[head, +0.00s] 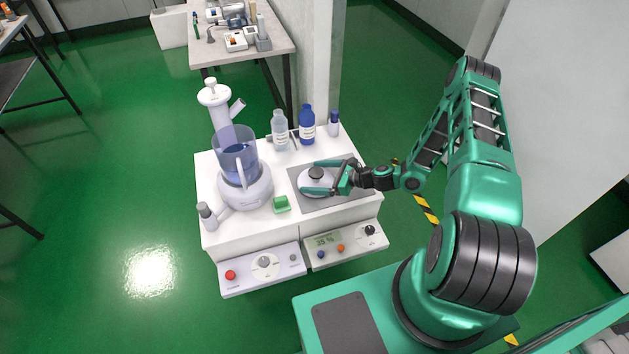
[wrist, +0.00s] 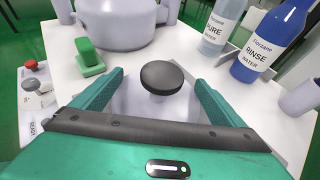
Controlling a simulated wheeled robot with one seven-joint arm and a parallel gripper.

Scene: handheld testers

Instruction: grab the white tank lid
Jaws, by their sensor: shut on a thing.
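The white tank lid (head: 314,185) is a round disc with a dark knob on top. It sits on or just above a grey plate (head: 355,193) on the white bench top; I cannot tell whether it touches the plate. My gripper (head: 320,178) reaches in from the right with its two green fingers on opposite sides of the lid, shut on it. In the wrist view the lid (wrist: 150,108) shows between the fingers, its dark knob standing up in the middle. Part of the lid is hidden by the gripper's palm.
A white machine with a clear blue vessel (head: 235,160) stands left of the lid. A green block (head: 281,204) lies between them. Two wash bottles, one clear (head: 280,130) and one blue (head: 307,125), stand behind. Control panels (head: 345,246) line the front.

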